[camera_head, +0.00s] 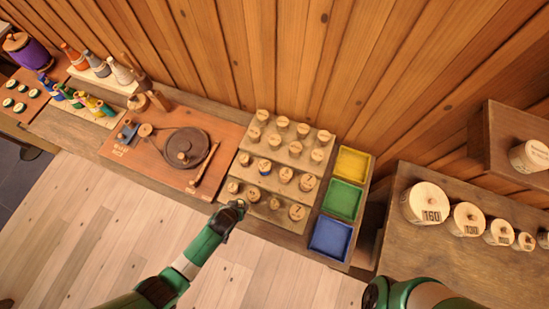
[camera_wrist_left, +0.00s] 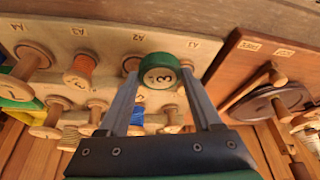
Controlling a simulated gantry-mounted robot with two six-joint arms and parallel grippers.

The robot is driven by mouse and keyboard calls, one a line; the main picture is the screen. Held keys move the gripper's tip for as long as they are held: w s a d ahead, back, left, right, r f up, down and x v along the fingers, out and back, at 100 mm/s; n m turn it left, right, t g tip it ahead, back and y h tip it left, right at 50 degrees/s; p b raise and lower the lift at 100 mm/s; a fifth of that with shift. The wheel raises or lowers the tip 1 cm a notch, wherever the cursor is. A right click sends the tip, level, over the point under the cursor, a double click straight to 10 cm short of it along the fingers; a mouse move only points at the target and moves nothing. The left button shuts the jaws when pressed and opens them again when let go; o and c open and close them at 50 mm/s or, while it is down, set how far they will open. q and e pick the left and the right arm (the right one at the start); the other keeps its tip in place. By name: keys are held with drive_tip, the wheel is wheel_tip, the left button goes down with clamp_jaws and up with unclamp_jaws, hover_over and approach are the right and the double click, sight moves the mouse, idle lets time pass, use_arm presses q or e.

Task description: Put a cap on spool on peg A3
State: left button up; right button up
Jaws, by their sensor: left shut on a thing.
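My left gripper (camera_wrist_left: 160,80) is shut on a round cap (camera_wrist_left: 160,72) with a green side and a pale wooden face marked 3. In the head view my left gripper (camera_head: 238,207) is at the front edge of the stepped spool rack (camera_head: 262,222), and the cap is hard to make out. In the wrist view the cap appears near the A1 and A2 pegs. The spool on peg A3 (camera_wrist_left: 80,70) has orange thread and stands to the left of the cap, apart from it. In the head view this spool (camera_head: 275,203) is in the front row. My right gripper is out of view.
Yellow (camera_head: 353,162), green (camera_head: 343,199) and blue (camera_head: 330,238) trays lie right of the rack. A wooden board with a dark disc (camera_head: 186,148) is to its left. Numbered wooden cylinders (camera_head: 426,203) stand far right. Several spools fill the rack's rows behind.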

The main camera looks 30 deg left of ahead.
sight(275, 203)
use_arm(q)
drive_tip(key=shift+w+d+b, duration=0.45)
drive_tip(key=shift+w+d, duration=0.75)
drive_tip(key=shift+d, duration=0.8)
drive_tip(key=shift+w+d+b, duration=0.45)
drive_tip(key=shift+w+d, duration=0.8)
drive_tip(key=shift+d, duration=0.75)
drive_tip(key=shift+w+d+b, duration=0.45)
drive_tip(key=shift+w+d, duration=0.75)
drive_tip(key=shift+d, duration=0.8)
drive_tip(key=shift+f, duration=0.2)
drive_tip(key=shift+f+b, duration=0.65)
drive_tip(key=shift+b, duration=0.25)
drive_tip(key=o, duration=1)
